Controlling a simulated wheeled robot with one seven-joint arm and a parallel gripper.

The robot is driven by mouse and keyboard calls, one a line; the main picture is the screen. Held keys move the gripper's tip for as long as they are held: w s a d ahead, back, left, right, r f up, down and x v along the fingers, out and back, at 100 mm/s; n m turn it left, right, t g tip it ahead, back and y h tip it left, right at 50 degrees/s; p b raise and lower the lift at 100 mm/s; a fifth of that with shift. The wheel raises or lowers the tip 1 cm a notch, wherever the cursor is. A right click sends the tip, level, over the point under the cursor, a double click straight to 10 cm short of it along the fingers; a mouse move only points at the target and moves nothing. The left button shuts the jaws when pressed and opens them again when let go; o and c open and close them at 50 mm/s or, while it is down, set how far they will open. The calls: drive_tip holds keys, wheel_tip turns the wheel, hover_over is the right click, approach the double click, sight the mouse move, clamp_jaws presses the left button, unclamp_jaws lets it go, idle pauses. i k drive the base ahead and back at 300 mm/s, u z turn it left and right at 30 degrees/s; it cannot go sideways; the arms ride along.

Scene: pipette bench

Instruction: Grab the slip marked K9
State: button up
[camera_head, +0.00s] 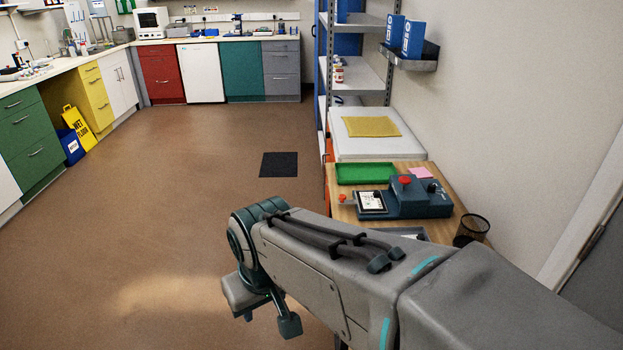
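A small pink slip (421,173) lies on the wooden bench at the right, behind the teal device; no marking is legible on it. A white card or panel (371,201) with a dark border sits at the device's left end, its print too small to read. I cannot tell which, if either, bears K9. My arm reaches across the lower right to the left. Grey and teal parts hang below its far joint, over the floor, apart from the bench. I cannot make out fingertips there or whether my gripper is open or shut.
The wooden bench (451,187) holds a green tray (366,173), the teal device (415,201) with red knobs and a black mesh cup (471,229). Behind are a white surface with a yellow mat (371,127) and shelving. Open floor (190,190) lies left; my arm hides the bench's front.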

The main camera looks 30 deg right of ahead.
sight(371, 201)
drive_tip(key=z, duration=0.55)
drive_tip(key=i, duration=0.8)
drive_tip(key=z, duration=0.85)
